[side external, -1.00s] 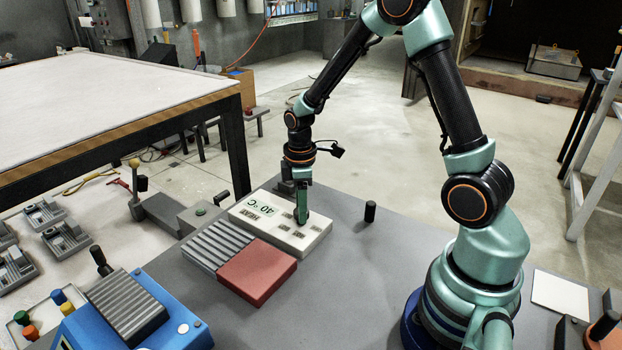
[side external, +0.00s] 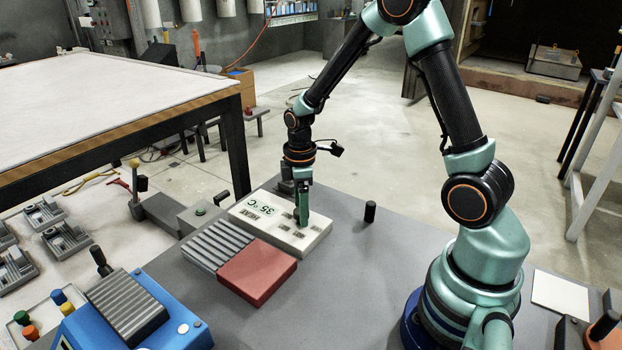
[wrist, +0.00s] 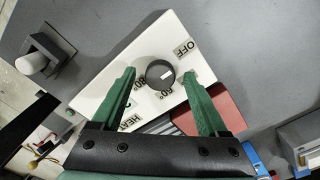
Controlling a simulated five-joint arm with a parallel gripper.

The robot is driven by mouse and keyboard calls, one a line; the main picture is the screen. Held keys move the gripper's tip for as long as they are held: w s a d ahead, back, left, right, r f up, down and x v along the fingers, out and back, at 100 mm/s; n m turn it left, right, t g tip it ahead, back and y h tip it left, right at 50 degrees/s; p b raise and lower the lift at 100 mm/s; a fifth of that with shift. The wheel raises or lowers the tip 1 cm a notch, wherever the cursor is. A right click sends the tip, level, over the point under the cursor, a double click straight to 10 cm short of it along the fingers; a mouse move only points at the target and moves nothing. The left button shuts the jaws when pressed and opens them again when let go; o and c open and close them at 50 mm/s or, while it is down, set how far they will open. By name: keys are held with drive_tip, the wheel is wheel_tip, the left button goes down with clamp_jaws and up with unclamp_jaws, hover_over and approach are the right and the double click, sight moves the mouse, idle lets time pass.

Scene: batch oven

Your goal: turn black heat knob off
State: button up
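The black heat knob (wrist: 160,74) is round with a short white mark on its right part, on the side towards the OFF label (wrist: 186,47). It sits on a white control panel (wrist: 98,98), which also shows in the side view (side external: 313,237) with a display (side external: 267,207) reading 35 °C. My gripper (wrist: 159,76) is open, its green fingers on either side of the knob with a gap visible at each. In the side view my gripper (side external: 302,222) points down at the panel and hides the knob there.
A red block (side external: 257,273) and a grey ribbed block (side external: 217,245) adjoin the panel. A black peg (side external: 370,211) stands to its right. A blue machine (side external: 187,326) is at the front left. The grey table between the panel and my base is clear.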

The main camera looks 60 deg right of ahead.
wheel_tip(320, 180, up, 12)
idle(0.6)
drive_tip(key=shift+r, duration=0.15)
drive_tip(key=s+a+r+m+t, duration=0.5)
drive_tip(key=s+a+r+m, duration=0.2)
drive_tip(key=s+r+m, duration=0.1)
drive_tip(key=shift+s+a+m+t, duration=0.35)
drive_tip(key=shift+s+m, duration=0.25)
drive_tip(key=shift+s, duration=0.15)
idle(0.4)
